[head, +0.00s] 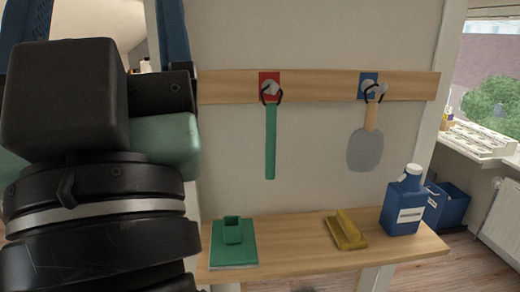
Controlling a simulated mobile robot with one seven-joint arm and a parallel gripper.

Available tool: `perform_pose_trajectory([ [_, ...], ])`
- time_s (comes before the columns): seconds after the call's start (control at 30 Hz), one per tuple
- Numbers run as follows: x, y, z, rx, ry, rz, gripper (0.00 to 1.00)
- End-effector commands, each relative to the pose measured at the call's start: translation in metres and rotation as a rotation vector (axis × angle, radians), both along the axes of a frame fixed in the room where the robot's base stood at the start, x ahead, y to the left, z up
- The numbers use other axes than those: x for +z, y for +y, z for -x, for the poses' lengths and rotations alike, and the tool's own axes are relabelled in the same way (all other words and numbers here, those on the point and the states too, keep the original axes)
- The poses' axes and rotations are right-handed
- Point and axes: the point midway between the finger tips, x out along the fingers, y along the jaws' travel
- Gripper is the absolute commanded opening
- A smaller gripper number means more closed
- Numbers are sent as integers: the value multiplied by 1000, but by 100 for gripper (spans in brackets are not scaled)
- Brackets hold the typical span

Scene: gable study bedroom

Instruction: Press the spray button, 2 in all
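I cannot make out a spray button in the head view. A blue bottle (403,211) with a white cap (412,171) and a white label stands upright at the right end of the wooden bench; I cannot tell whether it is a spray bottle. My arm (95,225) fills the left side, black with a grey ring and a dull green part, and hides what lies behind it. My gripper's fingertips do not show, so I cannot see what they hold or touch.
The wooden bench (290,245) also bears a green block on a flat base (234,253) and a yellow piece (345,230). Above, a green stick (270,140) and a grey paddle (365,150) hang from a rail (320,86). A blue bin (452,207) stands behind the bottle.

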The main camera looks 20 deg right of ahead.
Motion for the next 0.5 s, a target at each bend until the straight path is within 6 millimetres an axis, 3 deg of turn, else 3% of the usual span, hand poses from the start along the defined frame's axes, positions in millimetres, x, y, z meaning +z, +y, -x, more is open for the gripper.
perform_pose_trajectory([
  [0.07,0,0,0,0,0,0,55],
  [0.37,0,0,0,0,0,0,1],
  [0.5,0,0,0,0,0,0,0],
])
